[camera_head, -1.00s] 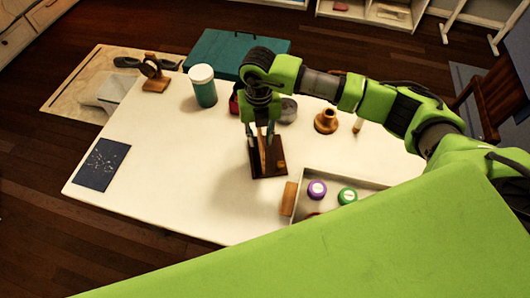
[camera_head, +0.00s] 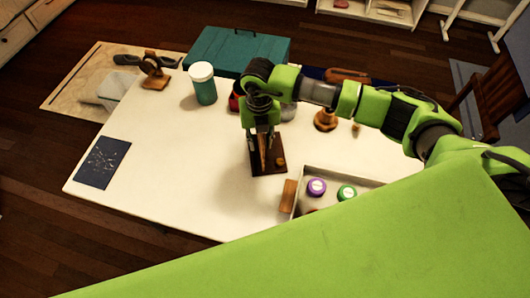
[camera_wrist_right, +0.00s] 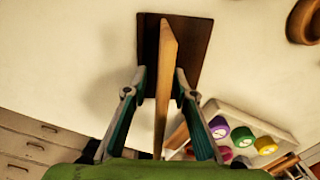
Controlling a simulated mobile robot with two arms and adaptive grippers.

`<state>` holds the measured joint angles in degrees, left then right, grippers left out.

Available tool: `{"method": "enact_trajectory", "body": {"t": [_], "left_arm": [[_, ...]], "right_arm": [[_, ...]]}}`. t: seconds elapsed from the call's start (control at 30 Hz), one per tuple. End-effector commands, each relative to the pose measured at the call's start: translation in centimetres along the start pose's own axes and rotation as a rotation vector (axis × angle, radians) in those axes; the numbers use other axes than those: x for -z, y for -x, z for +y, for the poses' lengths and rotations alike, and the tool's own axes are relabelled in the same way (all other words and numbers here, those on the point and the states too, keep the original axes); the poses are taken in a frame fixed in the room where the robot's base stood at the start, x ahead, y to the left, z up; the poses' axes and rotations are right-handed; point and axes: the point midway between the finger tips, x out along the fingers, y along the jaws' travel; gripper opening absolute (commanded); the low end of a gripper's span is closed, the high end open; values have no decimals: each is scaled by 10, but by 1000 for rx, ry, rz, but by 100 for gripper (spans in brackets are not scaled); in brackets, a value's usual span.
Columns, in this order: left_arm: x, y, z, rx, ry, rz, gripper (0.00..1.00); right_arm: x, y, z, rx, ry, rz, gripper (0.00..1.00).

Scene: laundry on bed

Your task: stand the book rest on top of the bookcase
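The dark brown wooden piece with a flat base (camera_head: 272,168) and an upright lighter board, which looks like the book rest, stands on the white table. It also shows in the right wrist view (camera_wrist_right: 187,45), where the board (camera_wrist_right: 165,70) rises between my fingers. My right gripper (camera_head: 262,140) is above the base with its fingers apart, one on each side of the board (camera_wrist_right: 160,80). A gap shows on the left side; contact on the right side is unclear. A white shelf unit (camera_head: 372,14) at the top edge may be the bookcase. My left gripper is out of view.
A tray (camera_head: 297,207) with purple-lid and green-lid jars stands close at the right. A teal-and-white jar (camera_head: 203,84), a teal case (camera_head: 238,50) and a wooden stand (camera_head: 155,72) are behind. A dark booklet (camera_head: 102,163) lies left. The table's left middle is clear.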

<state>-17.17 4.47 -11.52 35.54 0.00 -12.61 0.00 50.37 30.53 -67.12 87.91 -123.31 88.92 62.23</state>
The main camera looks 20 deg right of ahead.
Motion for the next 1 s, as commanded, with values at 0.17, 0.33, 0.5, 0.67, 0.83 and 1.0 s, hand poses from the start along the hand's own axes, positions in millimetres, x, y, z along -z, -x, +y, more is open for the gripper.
{"method": "enact_trajectory", "body": {"t": [0.17, 0.33, 0.5, 0.67, 0.83, 1.0], "left_arm": [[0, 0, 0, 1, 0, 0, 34], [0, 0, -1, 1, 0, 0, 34], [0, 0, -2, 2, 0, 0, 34], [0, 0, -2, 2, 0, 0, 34], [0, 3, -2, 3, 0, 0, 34], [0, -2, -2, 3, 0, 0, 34]], "right_arm": [[0, 0, 0, 0, 0, 0, 25], [0, 0, 0, 0, 0, 0, 7], [0, 0, 0, 0, 0, 0, 0], [-1, 1, 0, -1, 0, -1, 0], [0, 3, 0, -1, 0, -1, 0], [-2, 13, 1, -3, 1, -6, 0]]}}
